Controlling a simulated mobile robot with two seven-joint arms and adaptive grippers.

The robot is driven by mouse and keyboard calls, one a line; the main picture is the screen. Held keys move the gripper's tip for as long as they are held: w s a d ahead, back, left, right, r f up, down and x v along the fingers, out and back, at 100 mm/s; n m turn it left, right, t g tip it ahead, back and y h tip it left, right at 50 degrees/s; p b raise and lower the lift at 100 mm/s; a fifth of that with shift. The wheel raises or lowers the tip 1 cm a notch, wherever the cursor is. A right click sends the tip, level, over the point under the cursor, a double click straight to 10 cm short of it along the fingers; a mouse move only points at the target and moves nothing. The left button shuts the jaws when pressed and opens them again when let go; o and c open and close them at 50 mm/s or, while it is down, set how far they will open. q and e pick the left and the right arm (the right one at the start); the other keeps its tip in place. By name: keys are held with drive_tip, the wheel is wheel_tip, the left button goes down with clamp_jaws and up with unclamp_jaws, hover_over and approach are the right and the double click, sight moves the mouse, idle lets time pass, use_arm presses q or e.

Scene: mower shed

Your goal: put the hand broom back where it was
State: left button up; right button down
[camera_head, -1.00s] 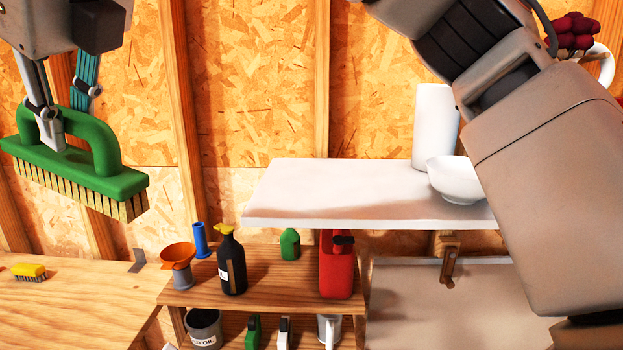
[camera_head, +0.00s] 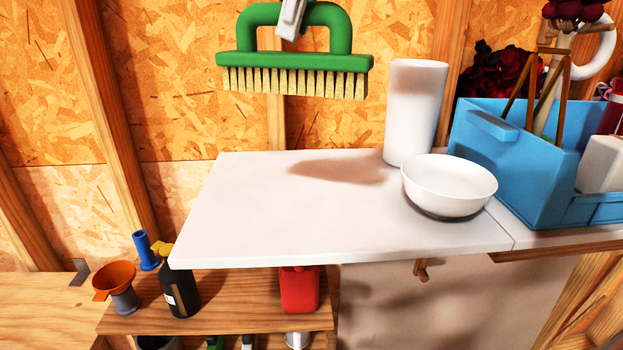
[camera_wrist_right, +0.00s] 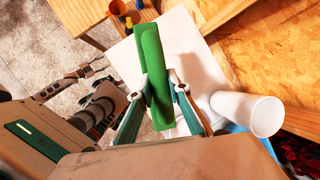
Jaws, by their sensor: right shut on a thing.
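The hand broom (camera_head: 293,62) has a green body, a green loop handle and pale bristles. It hangs in the air above the white shelf top, bristles down and about level, in front of the board wall. My right gripper (camera_head: 291,18) is shut on its handle from above; only its lower end shows in the head view. In the right wrist view the green broom (camera_wrist_right: 152,62) lies between the two fingers of the right gripper (camera_wrist_right: 161,84).
On the white top (camera_head: 290,215) stand a white cylinder (camera_head: 414,110), a white bowl (camera_head: 449,187) and a blue caddy (camera_head: 515,160) at the right. The top's left part is clear. Below stand a dark bottle (camera_head: 180,285), an orange funnel (camera_head: 115,278) and a red can (camera_head: 299,290).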

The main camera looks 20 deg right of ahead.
drive_tip(key=shift+s+a, duration=0.1)
drive_tip(key=shift+f+b, duration=1.2)
drive_tip(key=shift+f, duration=8.6)
drive_tip(key=c, duration=1.9)
unclamp_jaws()
drive_tip(key=shift+f, duration=0.15)
drive_tip(key=v, duration=0.7)
drive_tip(key=shift+r+b, duration=0.3)
drive_tip(key=shift+r, duration=0.05)
